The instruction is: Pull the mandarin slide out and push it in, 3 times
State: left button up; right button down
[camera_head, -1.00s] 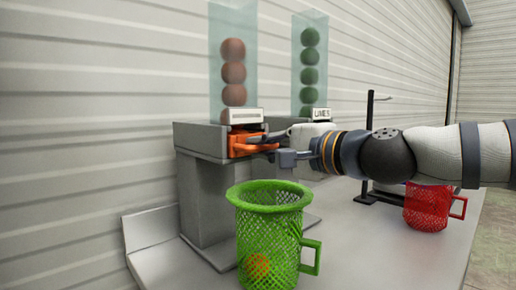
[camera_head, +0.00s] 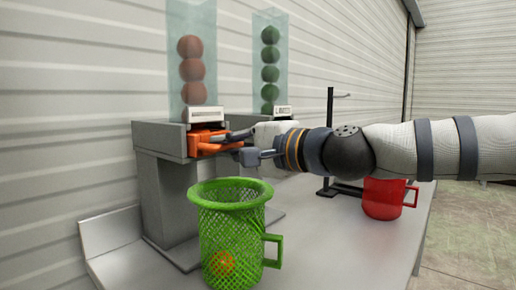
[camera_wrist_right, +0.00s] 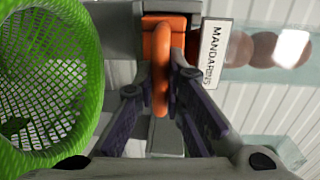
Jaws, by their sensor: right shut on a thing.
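The orange mandarin slide (camera_head: 207,141) sits in the grey dispenser under the clear tube of orange mandarins (camera_head: 191,69). My right gripper (camera_head: 236,147) reaches in from the right and is shut on the slide's handle. In the right wrist view the orange handle (camera_wrist_right: 160,70) stands between the two fingers of my right gripper (camera_wrist_right: 160,95), beside the "MANDARINS" label (camera_wrist_right: 209,55). How far the slide is out is hard to tell. The left gripper is not in view.
A green mesh basket (camera_head: 217,215) with one mandarin (camera_head: 221,262) inside stands in front of the dispenser. A tube of limes (camera_head: 269,65) is to the right. A red mug (camera_head: 382,198) and a black stand (camera_head: 330,140) stand farther right on the table.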

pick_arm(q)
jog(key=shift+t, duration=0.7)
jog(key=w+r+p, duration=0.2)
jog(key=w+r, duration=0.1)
pick_arm(e)
jog(key=v, duration=0.8)
jog(key=shift+d+f, duration=0.25)
jog(key=shift+d, duration=0.05)
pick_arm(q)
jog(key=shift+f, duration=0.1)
pick_arm(e)
jog(key=shift+w+a+f, duration=0.1)
jog(key=shift+w+a, duration=0.15)
jog(key=shift+r+b+x, duration=0.15)
jog(key=shift+b+x, duration=0.35)
jog(key=shift+x, duration=1.9)
jog(key=shift+r+b+x, duration=0.15)
jog(key=shift+b+x, duration=0.35)
jog(key=shift+x, duration=1.95)
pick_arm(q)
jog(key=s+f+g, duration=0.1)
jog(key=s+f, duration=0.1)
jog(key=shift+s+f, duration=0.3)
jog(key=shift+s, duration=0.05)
pick_arm(e)
jog(key=shift+r, duration=0.1)
